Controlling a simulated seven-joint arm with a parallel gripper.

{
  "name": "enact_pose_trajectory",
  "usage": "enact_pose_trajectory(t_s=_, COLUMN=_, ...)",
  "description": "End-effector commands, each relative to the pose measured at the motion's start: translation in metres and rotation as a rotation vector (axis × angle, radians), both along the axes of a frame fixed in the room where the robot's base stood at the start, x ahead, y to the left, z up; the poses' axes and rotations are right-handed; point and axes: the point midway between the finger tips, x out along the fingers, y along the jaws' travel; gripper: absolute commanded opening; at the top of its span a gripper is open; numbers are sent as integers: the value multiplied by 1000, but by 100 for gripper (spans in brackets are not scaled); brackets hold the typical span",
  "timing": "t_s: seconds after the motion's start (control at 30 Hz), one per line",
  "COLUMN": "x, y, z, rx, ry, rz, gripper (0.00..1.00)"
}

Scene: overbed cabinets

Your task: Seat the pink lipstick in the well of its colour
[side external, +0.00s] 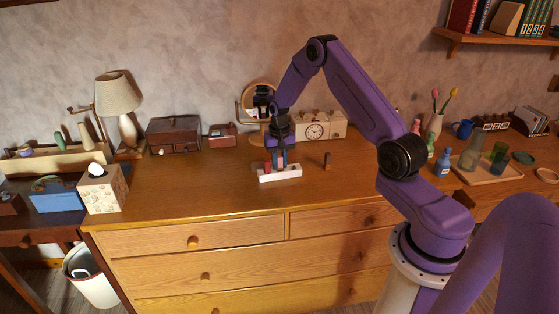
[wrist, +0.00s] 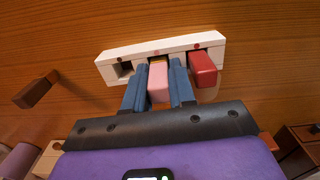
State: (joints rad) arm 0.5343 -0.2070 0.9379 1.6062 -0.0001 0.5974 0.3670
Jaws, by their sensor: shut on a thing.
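The white holder (side external: 280,174) stands on the dresser top; the wrist view shows its wells and coloured dots (wrist: 125,53). My gripper (wrist: 158,78) points down at it, its blue fingers shut on the pink lipstick (wrist: 158,83). The pink lipstick is upright at the middle well, with a bit of gold showing at the holder; how deep it sits is hidden. The red lipstick (wrist: 203,70) stands in the well at the right of the wrist view. The left well (wrist: 125,68) is empty. A brown lipstick (side external: 327,160) stands apart on the wood (wrist: 36,90).
Behind the holder are a round mirror (side external: 258,98), a cream clock (side external: 315,130) and a small red box (side external: 222,136). A tissue box (side external: 101,190) is at the left. The dresser top (side external: 190,190) left of the holder is clear.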

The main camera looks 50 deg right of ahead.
Motion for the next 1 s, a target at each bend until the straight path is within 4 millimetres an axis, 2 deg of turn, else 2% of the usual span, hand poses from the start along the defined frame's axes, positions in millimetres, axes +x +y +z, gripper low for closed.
enact_pose_trajectory(t_s=0.2, x=0, y=0, z=-4, rx=-1, ry=-1, rz=0, gripper=5)
enact_pose_trajectory(t_s=0.23, x=0, y=0, z=-4, rx=-1, ry=-1, rz=0, gripper=28)
enact_pose_trajectory(t_s=0.3, x=0, y=0, z=-4, rx=-1, ry=-1, rz=0, gripper=51)
enact_pose_trajectory(t_s=0.33, x=0, y=0, z=-4, rx=-1, ry=-1, rz=0, gripper=55)
enact_pose_trajectory(t_s=0.67, x=0, y=0, z=0, rx=-1, ry=-1, rz=0, gripper=55)
enact_pose_trajectory(t_s=0.83, x=1, y=0, z=20, rx=-2, ry=-4, rz=0, gripper=55)
enact_pose_trajectory(t_s=1.0, x=1, y=0, z=55, rx=-2, ry=-5, rz=0, gripper=55)
